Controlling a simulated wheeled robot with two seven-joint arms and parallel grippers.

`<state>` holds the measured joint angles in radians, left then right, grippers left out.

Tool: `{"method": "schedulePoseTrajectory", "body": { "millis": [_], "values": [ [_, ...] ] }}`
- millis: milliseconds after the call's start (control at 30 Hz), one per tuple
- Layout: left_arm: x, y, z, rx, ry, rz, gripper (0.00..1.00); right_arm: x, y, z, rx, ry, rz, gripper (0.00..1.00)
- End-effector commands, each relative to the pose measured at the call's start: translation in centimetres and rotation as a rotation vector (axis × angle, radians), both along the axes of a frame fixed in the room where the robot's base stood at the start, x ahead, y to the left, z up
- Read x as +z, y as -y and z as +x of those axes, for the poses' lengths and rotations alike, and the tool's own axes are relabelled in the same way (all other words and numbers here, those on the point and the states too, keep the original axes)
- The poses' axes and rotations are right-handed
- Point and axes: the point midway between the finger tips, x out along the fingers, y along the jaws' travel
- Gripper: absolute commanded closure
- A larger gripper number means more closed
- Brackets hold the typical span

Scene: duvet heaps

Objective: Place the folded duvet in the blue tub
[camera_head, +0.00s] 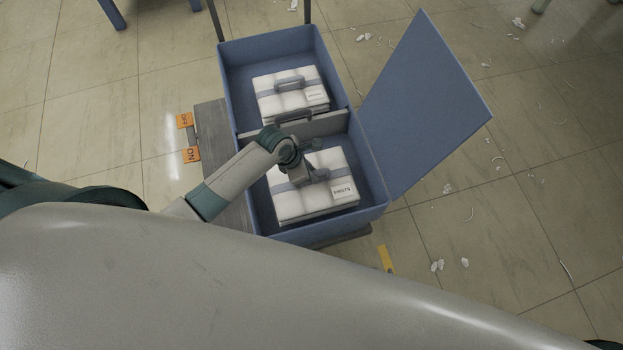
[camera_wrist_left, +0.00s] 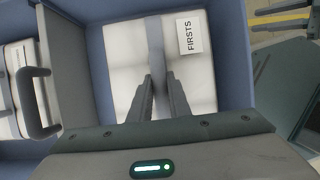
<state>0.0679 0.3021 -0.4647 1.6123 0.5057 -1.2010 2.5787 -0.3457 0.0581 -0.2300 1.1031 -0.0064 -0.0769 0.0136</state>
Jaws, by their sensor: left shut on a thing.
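The blue tub (camera_head: 376,183) stands open, with a grey divider (camera_head: 328,125) splitting it into a near and a far compartment. A folded white duvet (camera_head: 300,207) with a grey-blue band and a "FIRSTS" label lies in the near compartment. My left gripper (camera_head: 314,177) is over this duvet, shut on its band or handle at the middle. In the left wrist view the fingers (camera_wrist_left: 160,85) meet at the band on the duvet (camera_wrist_left: 122,62); the exact grip is partly hidden. A second folded white duvet (camera_head: 312,98) with a handle lies in the far compartment.
The tub's blue lid panel (camera_head: 425,105) sticks out to the right. The tub rests on a grey base (camera_head: 213,128) with orange tags (camera_head: 192,155) beside it. White scraps (camera_head: 437,265) litter the tiled floor at right. The floor at left is mostly clear.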

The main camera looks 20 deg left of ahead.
Motion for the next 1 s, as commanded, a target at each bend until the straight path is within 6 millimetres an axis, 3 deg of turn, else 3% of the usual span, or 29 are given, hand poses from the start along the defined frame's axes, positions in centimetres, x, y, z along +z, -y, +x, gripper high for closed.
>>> {"method": "schedulePoseTrajectory", "body": {
  "millis": [333, 700, 1000],
  "values": [
    [-0.2, 0.0, 0.1, 0.000, 0.001, -0.001, 1.00, 0.1, 0.2, 0.1, -0.001, 0.003, -0.002, 0.69],
    [-4.0, 0.0, 0.0, -0.001, 0.001, -0.001, 1.00, -0.5, 0.4, -0.7, -0.004, -0.033, -0.009, 0.69],
    [-4.1, 0.0, 0.0, 0.000, 0.002, -0.001, 1.00, -0.6, 0.6, -0.8, -0.006, -0.039, -0.013, 0.69]
  ]
}}
